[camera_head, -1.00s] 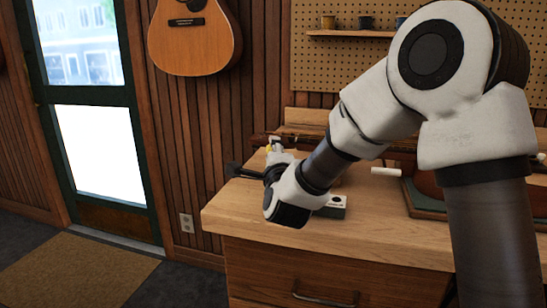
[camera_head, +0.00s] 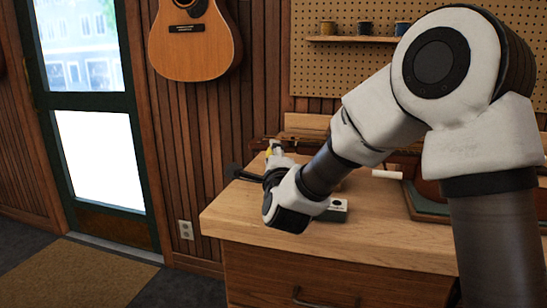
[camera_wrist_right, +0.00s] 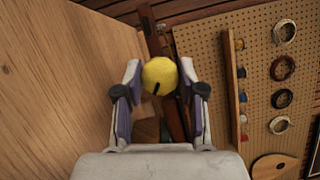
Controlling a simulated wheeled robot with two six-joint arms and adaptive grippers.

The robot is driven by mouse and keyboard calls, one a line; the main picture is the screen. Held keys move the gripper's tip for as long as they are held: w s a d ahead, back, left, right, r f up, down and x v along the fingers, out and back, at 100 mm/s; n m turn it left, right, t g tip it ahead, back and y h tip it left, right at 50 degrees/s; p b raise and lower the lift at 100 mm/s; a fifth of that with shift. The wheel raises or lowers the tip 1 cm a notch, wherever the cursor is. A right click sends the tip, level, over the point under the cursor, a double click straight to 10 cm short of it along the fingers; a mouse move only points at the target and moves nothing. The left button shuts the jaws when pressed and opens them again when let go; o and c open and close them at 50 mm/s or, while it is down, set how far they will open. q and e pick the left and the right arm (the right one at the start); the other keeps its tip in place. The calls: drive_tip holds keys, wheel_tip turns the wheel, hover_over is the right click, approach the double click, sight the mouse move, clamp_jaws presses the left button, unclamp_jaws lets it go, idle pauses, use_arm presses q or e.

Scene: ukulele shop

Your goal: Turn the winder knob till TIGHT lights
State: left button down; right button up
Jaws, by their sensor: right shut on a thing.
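The yellow round winder knob (camera_wrist_right: 159,76) sits between the two fingers of my right gripper (camera_wrist_right: 160,84) in the right wrist view. A short dark mark on the knob points down and slightly left in that view. My right gripper is shut on the knob. My wrist hides most of the winder. A small box (camera_head: 335,212) with a pale top and a dark round spot stands beside my wrist; no lit TIGHT lamp can be made out.
The wooden workbench (camera_head: 235,218) has bare room at its front left. A white cylinder (camera_head: 387,174) lies farther right, beside a green-edged tray (camera_head: 428,207). A guitar (camera_head: 195,45) hangs on the wall.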

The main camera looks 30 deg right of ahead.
drive_tip(key=shift+f, duration=0.25)
drive_tip(key=o, duration=0.9)
drive_tip(key=shift+r, duration=0.1)
drive_tip(key=shift+c, duration=0.2)
drive_tip(key=shift+s, duration=0.1)
